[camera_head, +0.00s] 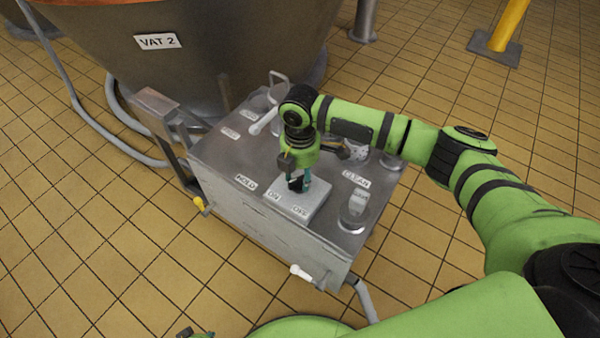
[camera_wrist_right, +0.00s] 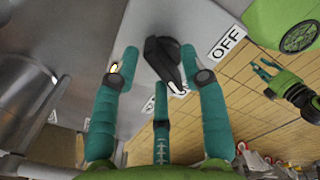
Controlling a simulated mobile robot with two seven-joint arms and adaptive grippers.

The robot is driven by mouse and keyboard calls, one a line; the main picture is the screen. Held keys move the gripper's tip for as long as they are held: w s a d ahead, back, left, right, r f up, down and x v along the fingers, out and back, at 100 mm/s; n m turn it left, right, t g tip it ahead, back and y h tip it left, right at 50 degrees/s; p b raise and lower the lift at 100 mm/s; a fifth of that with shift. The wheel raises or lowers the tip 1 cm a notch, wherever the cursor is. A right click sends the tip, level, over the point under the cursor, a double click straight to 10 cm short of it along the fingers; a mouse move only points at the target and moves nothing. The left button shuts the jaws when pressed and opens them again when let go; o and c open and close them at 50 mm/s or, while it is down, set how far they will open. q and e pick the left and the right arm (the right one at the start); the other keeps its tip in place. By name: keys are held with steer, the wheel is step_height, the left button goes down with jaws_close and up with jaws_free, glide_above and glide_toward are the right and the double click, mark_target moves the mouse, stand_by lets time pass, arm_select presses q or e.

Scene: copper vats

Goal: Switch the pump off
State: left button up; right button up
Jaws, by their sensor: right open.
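The pump switch is a black knob (camera_wrist_right: 165,62) on a pale raised plate (camera_head: 318,195) marked ON and OFF, on top of the metal control box. In the wrist view the OFF label (camera_wrist_right: 227,42) is clear. The knob's narrow end lies over the other label, partly hiding it. My right gripper (camera_head: 299,180) points down over the plate, its teal fingers (camera_wrist_right: 159,68) spread around the knob. I cannot tell whether they touch it. Part of my left gripper (camera_wrist_right: 266,71) shows small in the wrist view, away from the box; its jaw state is unclear.
The control box (camera_head: 225,153) also carries a cup-like fitting by the CLEAN label (camera_head: 355,179) and other fittings at the back. VAT 2 (camera_head: 230,50) stands behind it. Hoses (camera_head: 95,120) run along the left. A white-handled tap (camera_head: 300,272) sticks out in front. Tiled floor is open around.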

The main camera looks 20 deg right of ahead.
jaws_close()
